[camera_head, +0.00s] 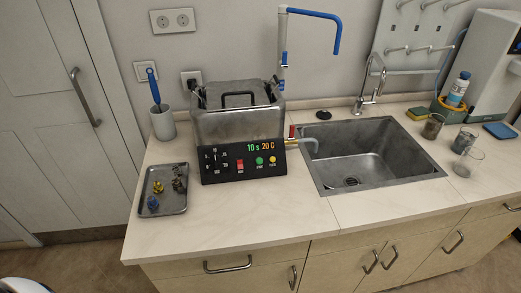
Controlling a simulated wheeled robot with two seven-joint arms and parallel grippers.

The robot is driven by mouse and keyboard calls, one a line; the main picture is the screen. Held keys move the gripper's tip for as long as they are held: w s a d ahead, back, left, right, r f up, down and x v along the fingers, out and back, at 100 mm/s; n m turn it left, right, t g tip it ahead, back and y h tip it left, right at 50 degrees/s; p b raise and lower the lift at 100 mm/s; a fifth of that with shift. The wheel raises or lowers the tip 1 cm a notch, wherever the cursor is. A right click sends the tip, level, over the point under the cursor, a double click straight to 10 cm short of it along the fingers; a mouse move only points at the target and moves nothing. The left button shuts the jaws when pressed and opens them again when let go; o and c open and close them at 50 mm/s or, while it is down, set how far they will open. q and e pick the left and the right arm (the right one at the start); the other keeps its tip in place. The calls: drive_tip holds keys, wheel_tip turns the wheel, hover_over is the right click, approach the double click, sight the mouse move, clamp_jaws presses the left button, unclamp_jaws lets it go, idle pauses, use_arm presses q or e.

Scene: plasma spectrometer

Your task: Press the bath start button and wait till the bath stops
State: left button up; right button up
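The bath (238,127) is a metal tank with a closed lid and a black handle, standing on the counter left of the sink. Its black front panel (244,163) carries a display (261,148) reading "10 s 20 C". Below the display are a red switch (240,165), a green button (259,161) and a yellow button (272,160). The labels under the buttons are too small to read surely. Neither of my grippers shows in the head view.
The sink (366,158), a tap (370,85) and glass beakers (467,160) are to the right. The counter front is clear.

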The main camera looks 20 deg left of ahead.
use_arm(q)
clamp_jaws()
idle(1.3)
